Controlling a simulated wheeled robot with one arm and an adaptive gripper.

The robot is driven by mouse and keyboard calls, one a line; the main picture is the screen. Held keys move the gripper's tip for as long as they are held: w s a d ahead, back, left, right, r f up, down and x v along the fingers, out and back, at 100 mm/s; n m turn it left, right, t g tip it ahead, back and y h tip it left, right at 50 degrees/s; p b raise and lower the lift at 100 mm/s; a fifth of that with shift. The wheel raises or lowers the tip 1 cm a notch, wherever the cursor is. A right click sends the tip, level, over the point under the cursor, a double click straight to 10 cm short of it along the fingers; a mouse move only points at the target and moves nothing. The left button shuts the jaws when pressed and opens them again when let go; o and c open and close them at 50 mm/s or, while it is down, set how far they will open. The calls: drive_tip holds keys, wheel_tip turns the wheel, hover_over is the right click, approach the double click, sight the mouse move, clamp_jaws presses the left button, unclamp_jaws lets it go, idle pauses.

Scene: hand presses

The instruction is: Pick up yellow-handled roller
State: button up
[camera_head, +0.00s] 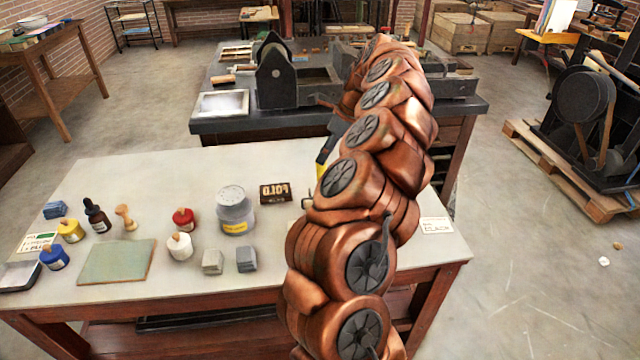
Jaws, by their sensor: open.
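A slim yellow piece (321,168), likely the handle of the yellow-handled roller, shows at the left edge of my copper-coloured arm, over the back right of the pale table (130,170). A dark grey part adjoins its upper end; I cannot tell whether that belongs to the roller. My arm hides the rest. My gripper is not visible; the arm's far end is turned away behind its own links, so I cannot tell how near it is to the roller.
A FOLD block (275,193), a grey tin (235,210), ink jars, grey blocks and a green pad (117,262) occupy the table's left and middle. A label card (436,225) lies at the right. Behind stands a dark bench (250,125) with a press.

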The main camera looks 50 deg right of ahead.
drive_tip(key=shift+w+a+f+p, duration=0.15)
drive_tip(key=shift+a+f+p, duration=0.3)
drive_tip(key=shift+f, duration=0.2)
drive_tip(key=shift+p+x, duration=0.35)
drive_tip(key=shift+x, duration=1.15)
drive_tip(key=shift+d, duration=0.1)
drive_tip(key=shift+c, duration=0.2)
